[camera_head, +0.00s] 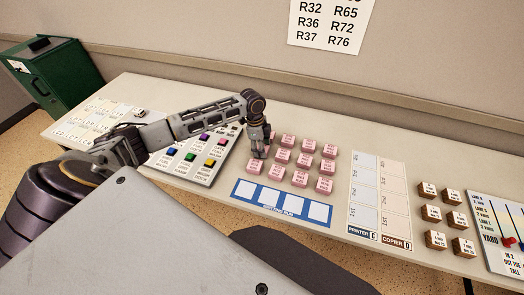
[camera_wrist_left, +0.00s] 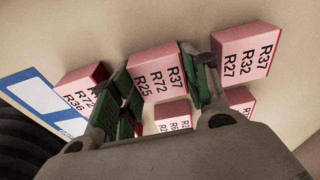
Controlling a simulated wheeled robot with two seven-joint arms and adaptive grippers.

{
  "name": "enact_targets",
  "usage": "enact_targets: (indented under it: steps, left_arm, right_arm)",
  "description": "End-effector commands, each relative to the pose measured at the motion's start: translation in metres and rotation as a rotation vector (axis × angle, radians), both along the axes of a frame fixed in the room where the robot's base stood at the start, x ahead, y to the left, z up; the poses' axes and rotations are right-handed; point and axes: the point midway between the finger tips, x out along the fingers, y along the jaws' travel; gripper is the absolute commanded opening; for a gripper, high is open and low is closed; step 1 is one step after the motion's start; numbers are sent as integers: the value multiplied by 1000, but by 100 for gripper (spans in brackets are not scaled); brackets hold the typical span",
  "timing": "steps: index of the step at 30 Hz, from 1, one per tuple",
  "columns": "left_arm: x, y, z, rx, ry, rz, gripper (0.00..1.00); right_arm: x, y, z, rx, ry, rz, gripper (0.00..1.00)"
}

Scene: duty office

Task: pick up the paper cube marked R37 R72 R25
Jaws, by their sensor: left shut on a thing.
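The pink paper cube marked R37 R72 R25 (camera_wrist_left: 157,84) is in the left wrist view, between the two green-padded fingers of my left gripper (camera_wrist_left: 160,88). The gripper is shut on it. Whether the cube touches the table or is clear of it I cannot tell. In the head view my left gripper (camera_head: 259,152) points down at the left side of the group of pink cubes and hides part of that column. My right gripper is not in view.
Neighbouring pink cubes stand close by, one marked R37 R32 R27 (camera_wrist_left: 246,52) and one marked R72 R36 (camera_wrist_left: 82,88). A blue-framed mat (camera_head: 235,190) with white squares lies in front. A button panel (camera_head: 188,177) is left; brown blocks (camera_head: 432,214) stand right.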

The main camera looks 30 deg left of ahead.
Motion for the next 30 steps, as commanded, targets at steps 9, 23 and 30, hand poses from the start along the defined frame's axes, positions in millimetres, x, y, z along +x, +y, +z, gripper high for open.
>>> enact_targets:
  steps: [9,23,30]
  left_arm:
    - [0,0,5,0,-1,0,22]
    - [1,0,61,0,-3,-1,22]
    - [1,0,90,0,-2,1,22]
  right_arm:
    - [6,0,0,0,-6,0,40]
    - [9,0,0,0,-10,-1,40]
    - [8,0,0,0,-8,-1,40]
